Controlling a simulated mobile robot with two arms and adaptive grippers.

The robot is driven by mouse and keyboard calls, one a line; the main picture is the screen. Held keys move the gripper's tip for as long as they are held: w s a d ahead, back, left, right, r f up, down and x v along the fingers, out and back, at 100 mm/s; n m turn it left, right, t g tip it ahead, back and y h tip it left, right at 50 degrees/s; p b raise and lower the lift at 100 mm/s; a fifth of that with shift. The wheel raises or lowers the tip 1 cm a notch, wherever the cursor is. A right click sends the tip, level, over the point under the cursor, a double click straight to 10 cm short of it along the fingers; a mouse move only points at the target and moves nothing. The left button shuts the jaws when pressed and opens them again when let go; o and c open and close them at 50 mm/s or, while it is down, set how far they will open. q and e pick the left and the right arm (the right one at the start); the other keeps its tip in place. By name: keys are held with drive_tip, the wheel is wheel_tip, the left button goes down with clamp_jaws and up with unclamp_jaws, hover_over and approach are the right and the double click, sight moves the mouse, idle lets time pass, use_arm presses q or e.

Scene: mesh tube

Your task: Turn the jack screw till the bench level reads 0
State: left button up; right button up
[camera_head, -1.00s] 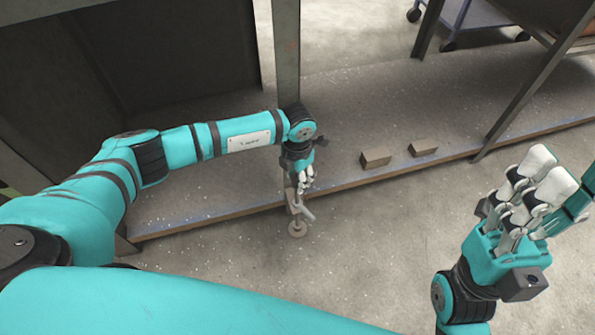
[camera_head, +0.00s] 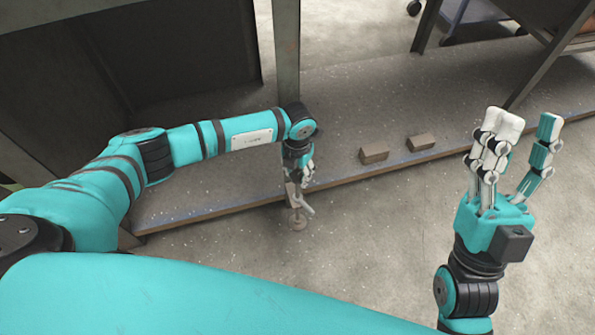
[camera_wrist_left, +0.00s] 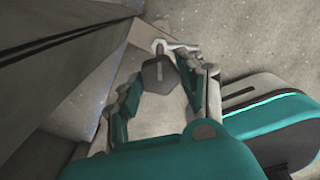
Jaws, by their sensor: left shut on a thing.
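The jack screw (camera_head: 299,223) stands upright at the front edge of the low platform, with a round foot near the floor and a pale slanted bar just above it. My left gripper (camera_head: 303,177) reaches down to its upper part. In the left wrist view, a grey hexagonal head (camera_wrist_left: 159,74) with a slot mark sits between the fingers of my left gripper (camera_wrist_left: 160,90), which is shut on it. My right gripper (camera_head: 518,140) is raised at the right, fingers up, spread and empty. No bench level reading is visible in either view.
Two brown blocks lie on the platform to the right of the jack: one nearer (camera_head: 374,155) and one farther (camera_head: 421,142). A grey upright post (camera_head: 286,55) rises behind my left wrist. The concrete floor in front (camera_head: 370,250) is clear.

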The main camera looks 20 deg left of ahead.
sight(297, 174)
use_arm(q)
drive_tip(key=o, duration=1.1)
drive_tip(key=shift+o, duration=0.2)
wheel_tip(297, 174, up, 12)
